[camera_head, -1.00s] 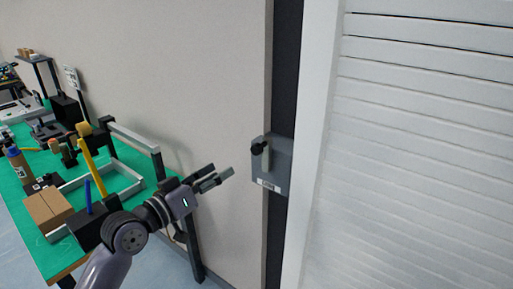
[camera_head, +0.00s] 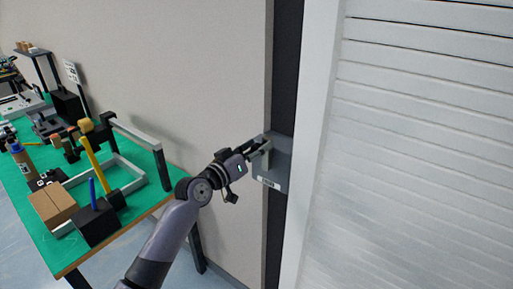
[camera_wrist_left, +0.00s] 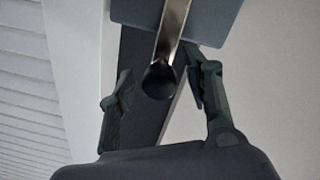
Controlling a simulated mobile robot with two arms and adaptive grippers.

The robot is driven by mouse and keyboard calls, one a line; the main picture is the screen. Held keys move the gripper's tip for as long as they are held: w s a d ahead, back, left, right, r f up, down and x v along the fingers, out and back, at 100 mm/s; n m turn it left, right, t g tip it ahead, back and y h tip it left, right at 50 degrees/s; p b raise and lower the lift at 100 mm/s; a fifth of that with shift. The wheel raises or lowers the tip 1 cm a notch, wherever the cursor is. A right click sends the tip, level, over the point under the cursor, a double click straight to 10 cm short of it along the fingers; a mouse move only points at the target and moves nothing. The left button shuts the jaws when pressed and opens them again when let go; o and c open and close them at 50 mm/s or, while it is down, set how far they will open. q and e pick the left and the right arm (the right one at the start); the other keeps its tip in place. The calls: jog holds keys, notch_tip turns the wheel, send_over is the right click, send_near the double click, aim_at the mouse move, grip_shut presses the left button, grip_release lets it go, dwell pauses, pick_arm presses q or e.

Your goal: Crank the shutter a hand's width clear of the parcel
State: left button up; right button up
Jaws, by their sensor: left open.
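The white slatted shutter (camera_head: 425,150) fills the right side of the head view; its lower edge is out of view. Its grey crank box (camera_head: 271,181) is mounted on the dark post left of the frame. In the left wrist view, the box (camera_wrist_left: 205,12) carries a metal crank arm (camera_wrist_left: 174,25) ending in a dark round knob (camera_wrist_left: 159,82). My left gripper (camera_head: 262,147) is open at the crank; its fingers (camera_wrist_left: 158,88) stand on either side of the knob, with gaps visible. No parcel shows at the shutter. My right gripper is not in view.
A green-topped table (camera_head: 65,258) stands at the left with a cardboard box (camera_head: 53,206), a black holder (camera_head: 96,224) and several tools. The plain wall (camera_head: 190,80) runs behind it up to the dark post (camera_head: 285,60).

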pick_arm(q)
grip_shut()
dwell(0.7)
